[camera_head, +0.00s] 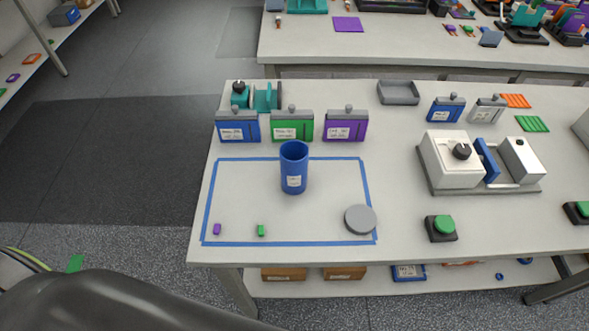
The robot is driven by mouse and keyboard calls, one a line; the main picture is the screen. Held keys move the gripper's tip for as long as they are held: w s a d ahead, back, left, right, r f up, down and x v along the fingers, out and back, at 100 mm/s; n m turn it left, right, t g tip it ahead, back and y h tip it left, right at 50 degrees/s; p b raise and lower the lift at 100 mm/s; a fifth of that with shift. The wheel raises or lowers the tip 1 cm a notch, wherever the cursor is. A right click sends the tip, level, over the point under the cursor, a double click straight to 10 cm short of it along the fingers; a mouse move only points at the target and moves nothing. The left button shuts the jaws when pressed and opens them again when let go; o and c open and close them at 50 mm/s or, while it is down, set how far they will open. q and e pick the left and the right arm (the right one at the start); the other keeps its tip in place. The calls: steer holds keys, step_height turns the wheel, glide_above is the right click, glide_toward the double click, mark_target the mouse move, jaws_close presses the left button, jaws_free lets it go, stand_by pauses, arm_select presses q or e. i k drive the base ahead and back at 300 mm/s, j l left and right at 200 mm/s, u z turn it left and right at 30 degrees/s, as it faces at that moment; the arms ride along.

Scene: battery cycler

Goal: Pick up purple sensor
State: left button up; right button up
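A small purple piece (217,229), which looks like the purple sensor, lies on the white table in the front left corner of a blue-taped rectangle (206,200). A similar small green piece (261,230) lies to its right, apart from it. Neither of my grippers shows in the head view. A large dark, rounded shape, which looks like part of my own arm, fills the bottom left, below the table's front edge. Nothing touches the purple piece.
A blue cylinder (293,170) stands inside the taped area, with a grey disc (360,219) at its front right. Blue, green and purple labelled boxes (345,124) stand behind. A white device (452,160) and green button (443,226) are right. The table around the purple piece is clear.

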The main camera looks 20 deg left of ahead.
mark_target(217, 227)
steer(key=u, duration=1.25)
